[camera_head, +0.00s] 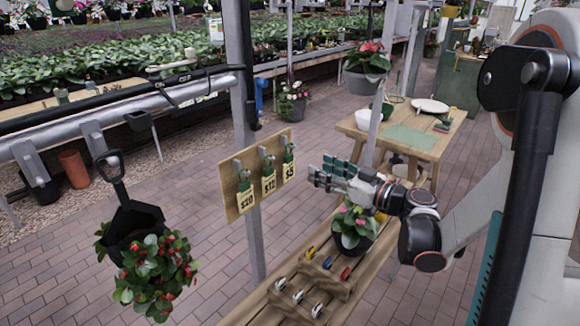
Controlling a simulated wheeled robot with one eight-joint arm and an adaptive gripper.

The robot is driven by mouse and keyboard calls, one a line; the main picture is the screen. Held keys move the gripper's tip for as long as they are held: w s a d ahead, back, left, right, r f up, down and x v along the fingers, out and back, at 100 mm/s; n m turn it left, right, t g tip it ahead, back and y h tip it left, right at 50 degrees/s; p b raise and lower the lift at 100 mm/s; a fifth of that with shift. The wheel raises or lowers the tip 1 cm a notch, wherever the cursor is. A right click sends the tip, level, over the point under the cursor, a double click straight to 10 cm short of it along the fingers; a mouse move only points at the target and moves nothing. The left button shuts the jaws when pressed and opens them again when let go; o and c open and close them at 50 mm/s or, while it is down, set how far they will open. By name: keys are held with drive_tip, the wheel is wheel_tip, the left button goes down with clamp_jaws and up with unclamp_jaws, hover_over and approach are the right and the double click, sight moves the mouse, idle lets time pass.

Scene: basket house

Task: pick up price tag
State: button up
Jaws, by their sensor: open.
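My gripper (318,174) is open and points left, to the right of the board and nearest in the picture to the $5 tag. It appears apart from the tags. Nothing shows between its fingers. Which tag the task means cannot be told.
Below my gripper, a potted plant (352,228) and several small coloured items stand on a wooden bench (262,310). A black hanging pot with a red-flowered plant (150,275) is at left. A wooden table (440,150) stands behind.

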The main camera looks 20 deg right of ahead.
sight(291, 156)
drive_tip(key=x, duration=0.5)
drive_tip(key=shift+w+a+b, duration=0.15)
drive_tip(key=shift+w+b, duration=0.05)
drive_tip(key=shift+b, duration=0.2)
drive_tip(key=b+x, duration=0.1)
drive_tip(key=x, duration=0.4)
drive_tip(key=shift+a+r+b, duration=0.1)
drive_tip(key=shift+a+b, duration=0.05)
drive_tip(key=shift+b, duration=0.25)
drive_tip(key=c, duration=0.5)
